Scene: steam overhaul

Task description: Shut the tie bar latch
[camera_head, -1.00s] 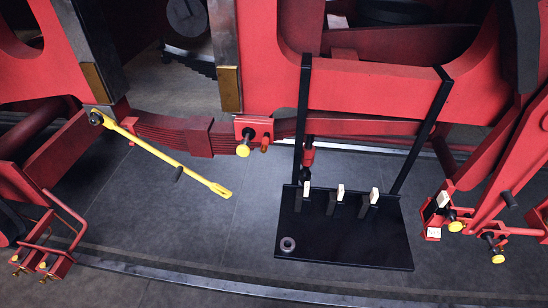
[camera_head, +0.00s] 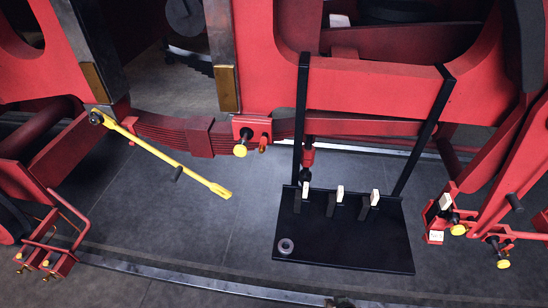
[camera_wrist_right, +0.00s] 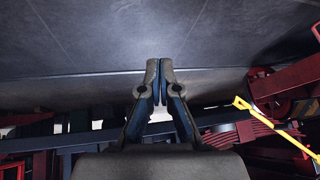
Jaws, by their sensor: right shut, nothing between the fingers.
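The yellow tie bar (camera_head: 165,157) hangs at a slant in the head view, running from a dark pivot at upper left to a forked free end (camera_head: 220,190) at lower right. A short dark handle (camera_head: 177,174) sticks out from its middle. The free end is apart from the red frame. The bar also shows at the right of the right wrist view (camera_wrist_right: 270,121). My right gripper (camera_wrist_right: 160,72) is shut and empty, well away from the bar. Only a small dark bit of it (camera_head: 340,302) shows at the head view's bottom edge. My left gripper is out of view.
A red bracket with a yellow-ended knob (camera_head: 240,150) sits right of the bar. Red linkages stand at both sides. The grey floor (camera_head: 150,220) below the bar is clear.

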